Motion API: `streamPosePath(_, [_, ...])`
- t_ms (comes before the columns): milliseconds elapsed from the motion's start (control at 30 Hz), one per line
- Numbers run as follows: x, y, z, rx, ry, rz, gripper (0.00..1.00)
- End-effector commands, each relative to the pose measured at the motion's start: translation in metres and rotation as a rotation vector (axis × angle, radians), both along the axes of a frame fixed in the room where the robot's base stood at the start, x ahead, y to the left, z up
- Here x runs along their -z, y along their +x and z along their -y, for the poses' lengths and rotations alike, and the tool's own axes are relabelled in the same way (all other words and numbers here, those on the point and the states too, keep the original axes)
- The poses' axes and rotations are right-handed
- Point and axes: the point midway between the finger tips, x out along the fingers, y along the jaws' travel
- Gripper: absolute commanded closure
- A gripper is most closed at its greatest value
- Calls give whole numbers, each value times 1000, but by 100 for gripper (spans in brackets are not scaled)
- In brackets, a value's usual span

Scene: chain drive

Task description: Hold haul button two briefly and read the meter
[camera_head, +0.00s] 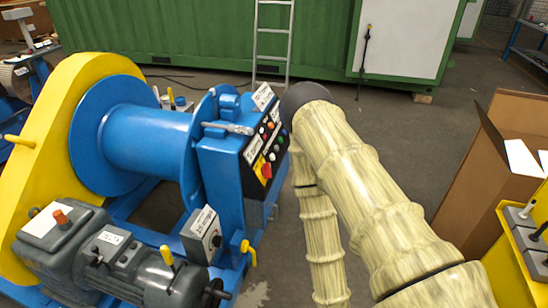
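A blue winch machine (150,140) with a drum and yellow side cover stands at the left. Its black control panel (262,150) faces right and carries several small coloured buttons, white labels and a red knob (267,170) on a yellow plate. The labels are too small to read, so I cannot tell which button is haul button two. A grey box (203,236) with a white label and dark knob is mounted lower on the machine. I cannot make out a meter for certain. My pale ribbed arm crosses right of the panel; my gripper is not in view.
A grey motor (140,275) is at the machine's front. A cardboard box (490,165) and a yellow unit (515,250) stand at the right. A ladder (272,40) leans on the green container (180,30) behind. Grey floor (410,125) is clear between.

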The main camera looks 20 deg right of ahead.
Motion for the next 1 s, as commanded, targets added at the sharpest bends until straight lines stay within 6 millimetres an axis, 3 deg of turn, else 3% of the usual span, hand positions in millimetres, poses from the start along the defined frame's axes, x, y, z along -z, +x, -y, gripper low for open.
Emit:
streamPosePath(33, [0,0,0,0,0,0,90])
streamPosePath(100, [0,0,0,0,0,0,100])
streamPosePath(1000, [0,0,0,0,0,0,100])
